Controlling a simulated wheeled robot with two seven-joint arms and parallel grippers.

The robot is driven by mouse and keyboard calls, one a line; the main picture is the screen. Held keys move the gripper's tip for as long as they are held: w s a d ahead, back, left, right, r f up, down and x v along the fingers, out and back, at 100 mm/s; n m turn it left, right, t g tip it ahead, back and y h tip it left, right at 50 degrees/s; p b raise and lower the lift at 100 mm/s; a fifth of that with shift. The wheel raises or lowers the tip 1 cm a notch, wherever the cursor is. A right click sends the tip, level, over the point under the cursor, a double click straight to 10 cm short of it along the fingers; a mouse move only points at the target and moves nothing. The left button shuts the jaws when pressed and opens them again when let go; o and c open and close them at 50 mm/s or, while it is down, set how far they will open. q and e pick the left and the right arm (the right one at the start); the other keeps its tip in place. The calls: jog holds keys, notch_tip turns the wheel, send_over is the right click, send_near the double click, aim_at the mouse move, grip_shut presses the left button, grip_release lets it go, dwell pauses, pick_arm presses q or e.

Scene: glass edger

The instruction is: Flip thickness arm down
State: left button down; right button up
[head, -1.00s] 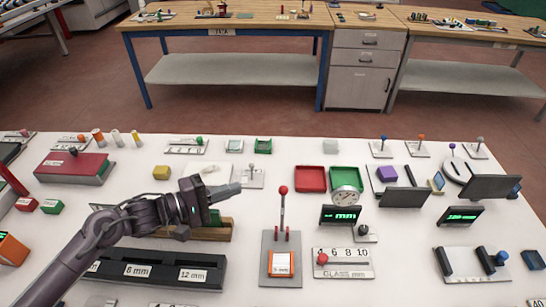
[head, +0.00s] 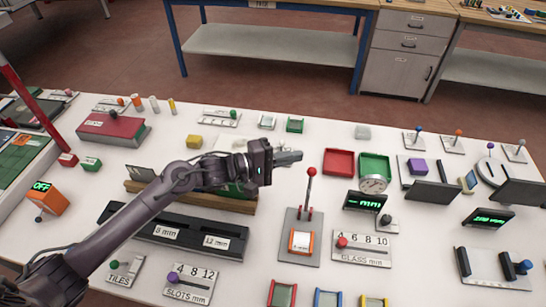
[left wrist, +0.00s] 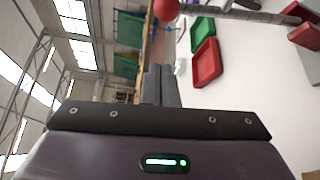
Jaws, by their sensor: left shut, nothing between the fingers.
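The thickness arm appears to be the upright lever with a red ball knob (head: 311,171) on a grey plate (head: 290,250), with an orange-framed display (head: 301,243) at its foot. The lever stands up, tilted slightly. My left gripper (head: 288,158) is shut and empty, just left of the red knob and a little beyond it in the head view. In the left wrist view the shut fingers (left wrist: 158,85) point toward the red ball (left wrist: 166,9), apart from it in the picture. My right gripper does not show.
A glass mm panel (head: 361,246) with a red knob stands right of the lever. A black slotted rack (head: 175,233) is at left under my arm.

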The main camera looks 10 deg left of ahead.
aim_at(308, 194)
pick_arm(q)
jog(key=s+d, duration=0.1)
jog(key=s+p, duration=0.1)
jog(key=d+p, duration=0.1)
jog(key=shift+s+d+r, duration=0.25)
jog(key=shift+s+d, duration=0.05)
jog(key=shift+s, duration=0.1)
